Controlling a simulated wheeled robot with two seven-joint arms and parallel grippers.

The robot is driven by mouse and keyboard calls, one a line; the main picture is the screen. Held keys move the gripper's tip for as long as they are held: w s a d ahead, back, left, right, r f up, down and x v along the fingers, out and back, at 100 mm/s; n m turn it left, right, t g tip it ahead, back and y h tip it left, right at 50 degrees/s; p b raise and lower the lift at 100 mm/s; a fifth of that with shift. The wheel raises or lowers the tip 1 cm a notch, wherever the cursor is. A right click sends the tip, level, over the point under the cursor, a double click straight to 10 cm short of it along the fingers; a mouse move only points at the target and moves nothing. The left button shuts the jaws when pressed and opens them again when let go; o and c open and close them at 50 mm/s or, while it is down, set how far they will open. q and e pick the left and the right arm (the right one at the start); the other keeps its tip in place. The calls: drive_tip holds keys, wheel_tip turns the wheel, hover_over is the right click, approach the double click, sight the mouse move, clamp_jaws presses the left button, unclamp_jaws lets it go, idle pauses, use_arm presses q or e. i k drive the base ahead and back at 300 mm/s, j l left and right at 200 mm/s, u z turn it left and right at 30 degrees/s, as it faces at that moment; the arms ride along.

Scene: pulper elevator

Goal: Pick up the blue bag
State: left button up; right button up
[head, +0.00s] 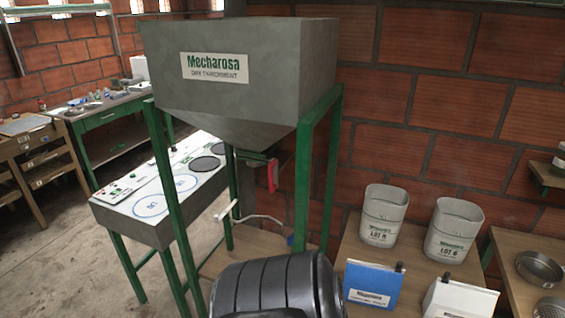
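The blue bag (372,288) stands upright on the wooden table at the lower right, with a white label on its front and a pale top edge. A small dark piece shows at its upper right edge. A similar white bag (460,299) stands to its right, partly cut off by the bottom of the view. Neither of my grippers is in view, and nothing is seen touching the blue bag.
Two grey buckets (382,215) (453,229) stand behind the bags on the wooden table (418,262). A large black ribbed drum-like object (270,287) is left of the blue bag. Behind it is a grey hopper (235,75) on green legs. Metal sieves (540,268) lie far right.

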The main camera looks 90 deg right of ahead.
sight(365, 284)
drive_tip(key=z, duration=3.5)
